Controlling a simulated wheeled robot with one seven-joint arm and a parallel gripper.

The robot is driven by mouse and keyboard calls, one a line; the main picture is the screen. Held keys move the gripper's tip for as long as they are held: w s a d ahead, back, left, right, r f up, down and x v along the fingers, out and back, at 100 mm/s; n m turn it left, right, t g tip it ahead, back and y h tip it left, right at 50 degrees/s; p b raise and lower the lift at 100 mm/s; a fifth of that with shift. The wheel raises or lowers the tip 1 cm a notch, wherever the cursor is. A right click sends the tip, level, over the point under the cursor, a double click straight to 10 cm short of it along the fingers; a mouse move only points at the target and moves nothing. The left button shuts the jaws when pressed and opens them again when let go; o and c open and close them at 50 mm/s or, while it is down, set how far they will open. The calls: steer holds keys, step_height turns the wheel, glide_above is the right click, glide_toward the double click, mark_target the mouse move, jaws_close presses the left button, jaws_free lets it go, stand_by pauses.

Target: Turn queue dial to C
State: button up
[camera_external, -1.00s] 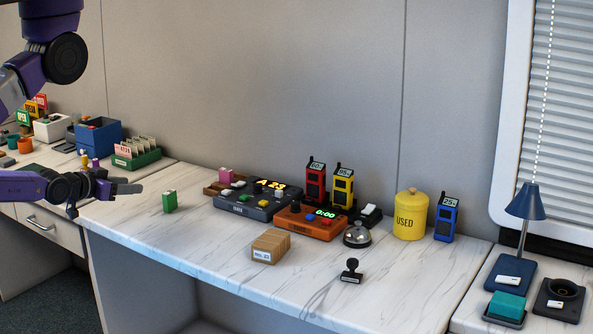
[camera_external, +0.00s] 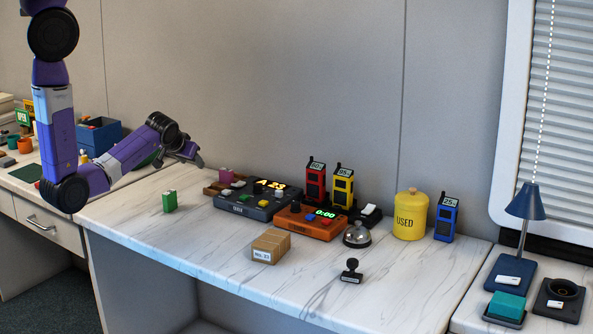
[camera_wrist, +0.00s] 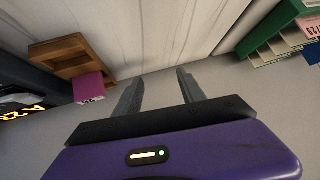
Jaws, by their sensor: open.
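A dark grey console (camera_external: 258,200) with colored buttons and a lit yellow display stands at the back of the desk, and part of it shows at the left of the wrist view (camera_wrist: 22,85). An orange console (camera_external: 311,224) with a green "0:00" display is in front of it. I cannot make out a queue dial or its letters on either. My gripper (camera_external: 195,158) is open and empty, above the back left of the desk, left of the grey console. Its two fingers (camera_wrist: 158,88) show apart in the wrist view.
A wooden tray (camera_wrist: 60,55) and pink block (camera_wrist: 88,87) lie beside the grey console. A green block (camera_external: 169,201), card stack (camera_external: 270,246), bell (camera_external: 357,237), stamp (camera_external: 351,271), radios (camera_external: 316,183) and yellow canister (camera_external: 410,217) stand on the desk. Its front left is clear.

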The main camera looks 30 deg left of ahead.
mark_target(257, 184)
steer(key=w+d+n+g, duration=0.1)
steer(key=d, duration=0.2)
steer(key=w+d+r+n+g, duration=0.1)
steer(key=w+d, duration=0.1)
steer(key=d, duration=0.2)
steer(key=w+d+r+n+g+h+p, duration=0.1)
steer(key=d+n+g, duration=0.1)
steer(key=d, duration=0.1)
steer(key=shift+w+d+r, duration=0.1)
steer(key=shift+w+d, duration=0.1)
steer(key=shift+d, duration=0.15)
steer(key=s+d+r+n+g, duration=0.1)
steer(key=d, duration=0.4)
steer(key=s+d+r+n+g+h, duration=0.1)
steer(key=d+r+g, duration=0.1)
steer(key=d, duration=0.2)
steer(key=s+d+r+n+g+h, duration=0.1)
steer(key=s+d+g, duration=0.1)
steer(key=d, duration=0.3)
steer(key=shift+d+r, duration=0.15)
steer(key=shift+d, duration=0.15)
steer(key=shift+s+d, duration=0.1)
steer(key=shift+d, duration=0.05)
step_height(257, 184, down, 8)
steer(key=shift+r+p, duration=0.15)
steer(key=shift+p, duration=0.35)
jaws_close()
